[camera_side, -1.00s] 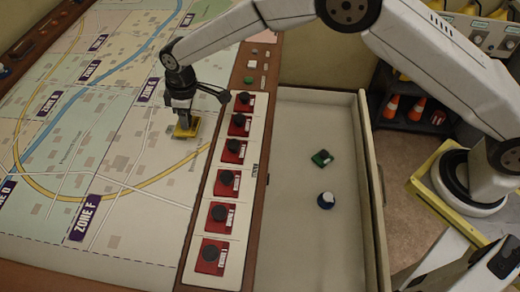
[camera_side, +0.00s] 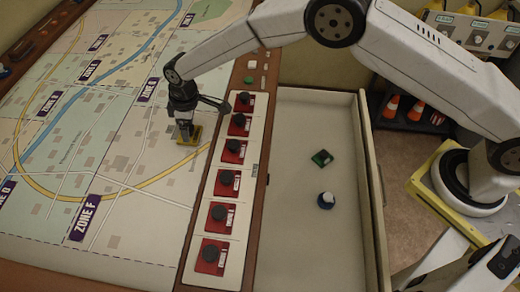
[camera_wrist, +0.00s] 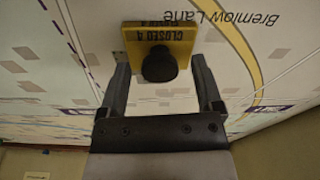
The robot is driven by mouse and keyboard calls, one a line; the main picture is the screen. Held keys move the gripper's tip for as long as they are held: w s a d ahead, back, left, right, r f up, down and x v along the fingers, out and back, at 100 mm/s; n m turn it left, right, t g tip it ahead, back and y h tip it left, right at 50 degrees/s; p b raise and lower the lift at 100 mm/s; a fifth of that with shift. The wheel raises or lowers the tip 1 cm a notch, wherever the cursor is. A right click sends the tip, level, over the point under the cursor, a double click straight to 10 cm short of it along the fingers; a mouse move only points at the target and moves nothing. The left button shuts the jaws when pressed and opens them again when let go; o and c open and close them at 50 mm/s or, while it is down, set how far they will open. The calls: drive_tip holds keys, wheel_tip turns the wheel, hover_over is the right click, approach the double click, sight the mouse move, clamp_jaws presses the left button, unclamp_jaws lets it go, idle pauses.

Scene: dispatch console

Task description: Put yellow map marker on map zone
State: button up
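The yellow map marker (camera_side: 189,137) is a flat yellow square with a black knob. It appears to lie flat on the map (camera_side: 110,150), near the map's right side, between the ZONE E label (camera_side: 147,90) and the ZONE F label (camera_side: 86,217). The marker also shows in the wrist view (camera_wrist: 184,38), with "CLOSED" lettering upside down. My gripper (camera_wrist: 161,72) is directly above it. Its two fingers stand apart on either side of the knob, with a visible gap at each side. In the side view my gripper (camera_side: 186,125) partly hides the marker.
A column of red markers with black knobs (camera_side: 228,183) sits on a white strip right of the map. The map around the marker is clear.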

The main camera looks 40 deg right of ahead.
idle(0.3)
wheel_tip(320, 180, up, 12)
drive_tip(key=d, duration=0.1)
drive_tip(key=shift+s, duration=0.45)
drive_tip(key=shift+d+r, duration=0.1)
idle(0.6)
drive_tip(key=s+d+r+m+t, duration=0.1)
drive_tip(key=s+d+m, duration=0.25)
drive_tip(key=d, duration=0.45)
drive_tip(key=s+d+r+m, duration=0.15)
drive_tip(key=s+d, duration=0.25)
drive_tip(key=d, duration=0.4)
drive_tip(key=s+d+f+m, duration=0.1)
drive_tip(key=s+d+m, duration=0.1)
drive_tip(key=s+d, duration=0.4)
drive_tip(key=s+d+f+m+h, duration=0.1)
drive_tip(key=s+d+m, duration=0.2)
drive_tip(key=s+d, duration=0.3)
drive_tip(key=s, duration=0.4)
drive_tip(key=shift+s+d+t, duration=0.2)
drive_tip(key=shift+s+t, duration=0.2)
